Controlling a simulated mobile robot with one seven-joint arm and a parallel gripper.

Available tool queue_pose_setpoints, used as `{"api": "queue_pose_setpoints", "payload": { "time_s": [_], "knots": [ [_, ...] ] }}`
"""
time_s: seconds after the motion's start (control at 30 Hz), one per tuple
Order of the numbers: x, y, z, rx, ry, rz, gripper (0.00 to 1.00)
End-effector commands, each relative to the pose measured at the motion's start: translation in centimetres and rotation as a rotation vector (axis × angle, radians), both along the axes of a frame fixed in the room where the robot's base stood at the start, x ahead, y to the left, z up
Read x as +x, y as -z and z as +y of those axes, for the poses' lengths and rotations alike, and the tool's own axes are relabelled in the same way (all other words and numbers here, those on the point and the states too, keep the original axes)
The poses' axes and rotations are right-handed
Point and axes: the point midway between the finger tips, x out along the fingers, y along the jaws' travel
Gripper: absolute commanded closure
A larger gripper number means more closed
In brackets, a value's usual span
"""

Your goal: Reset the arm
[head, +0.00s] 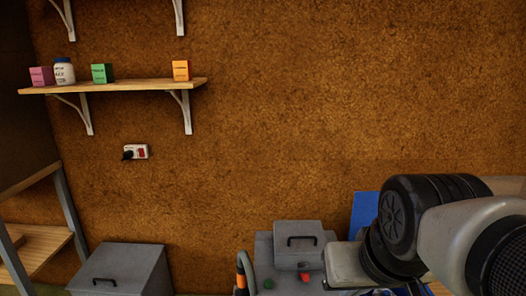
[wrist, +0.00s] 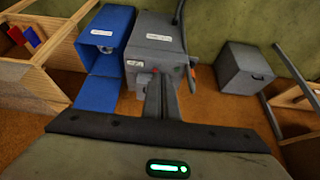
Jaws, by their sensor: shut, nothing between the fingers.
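My arm (head: 425,225) reaches in from the lower right of the head view, with its dark joint in front of the wall; the gripper's fingertips are hidden there. In the wrist view my gripper (wrist: 161,82) points away from the camera, its fingers shut together with nothing between them. The fingers overlap a grey machine (wrist: 158,45) in the picture; I cannot tell how far they are from it. In the head view the grey machine (head: 298,238) has a handled lid and a green and a red button.
A blue cabinet (wrist: 106,32) stands beside the machine. A grey box (head: 125,268) with a handle stands at lower left. A wall shelf (head: 130,86) holds several small boxes and a jar. Wooden shelving (wrist: 42,70) is at left in the wrist view; floor shows between.

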Motion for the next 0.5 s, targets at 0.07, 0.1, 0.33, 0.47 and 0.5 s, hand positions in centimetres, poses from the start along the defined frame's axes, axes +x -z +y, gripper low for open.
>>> {"api": "queue_pose_setpoints", "payload": {
  "time_s": [0.07,0.1,0.33,0.47,0.5],
  "knots": [
    [-1.9,0.0,-0.1,-0.004,0.0,0.002,1.0],
    [-2.8,0.1,-0.1,-0.005,-0.001,0.006,1.0],
    [-2.4,-6.1,-0.1,-0.004,-0.001,0.01,1.0],
    [-2.4,-9.6,-0.1,-0.004,-0.001,0.01,1.0],
    [-2.3,-10.9,-0.1,-0.004,-0.001,0.009,1.0]
  ]
}}
